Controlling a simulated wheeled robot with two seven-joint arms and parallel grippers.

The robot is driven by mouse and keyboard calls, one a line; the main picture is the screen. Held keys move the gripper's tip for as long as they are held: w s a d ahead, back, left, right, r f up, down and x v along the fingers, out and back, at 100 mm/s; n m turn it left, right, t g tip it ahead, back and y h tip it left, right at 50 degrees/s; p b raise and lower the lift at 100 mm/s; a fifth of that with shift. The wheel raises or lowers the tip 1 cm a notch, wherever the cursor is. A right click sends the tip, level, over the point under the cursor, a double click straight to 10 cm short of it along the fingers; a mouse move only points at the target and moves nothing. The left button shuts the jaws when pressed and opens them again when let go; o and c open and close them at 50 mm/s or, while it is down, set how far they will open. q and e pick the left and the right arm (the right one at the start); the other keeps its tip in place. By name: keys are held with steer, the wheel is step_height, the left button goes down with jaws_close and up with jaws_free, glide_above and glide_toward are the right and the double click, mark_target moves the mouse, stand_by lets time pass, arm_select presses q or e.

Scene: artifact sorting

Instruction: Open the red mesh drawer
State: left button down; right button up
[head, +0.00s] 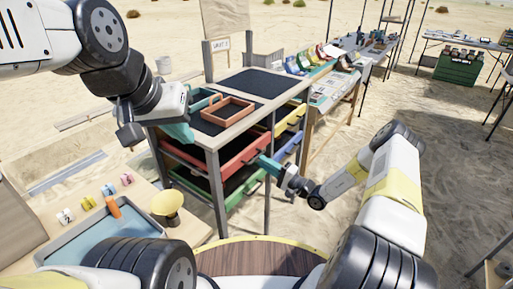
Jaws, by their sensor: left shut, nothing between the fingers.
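The red mesh drawer (232,163) is the upper drawer in the near side of the table frame, above a green drawer (240,193). Its red rim and dark inside show between the legs; I cannot tell how far out it stands. My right gripper (263,161) has its teal fingers at the right part of the red drawer's front. I cannot tell whether they touch it or hold its edge. My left gripper (128,134) is shut and empty, up at the left near the table's left corner, with its fingertips hard to make out.
An orange tray (228,112) lies on the dark tabletop. Yellow (290,121) and blue (286,150) drawers are on the right side. Sand lies open to the right.

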mark_target(257, 156)
steer(key=shift+x, duration=2.2)
jaws_close()
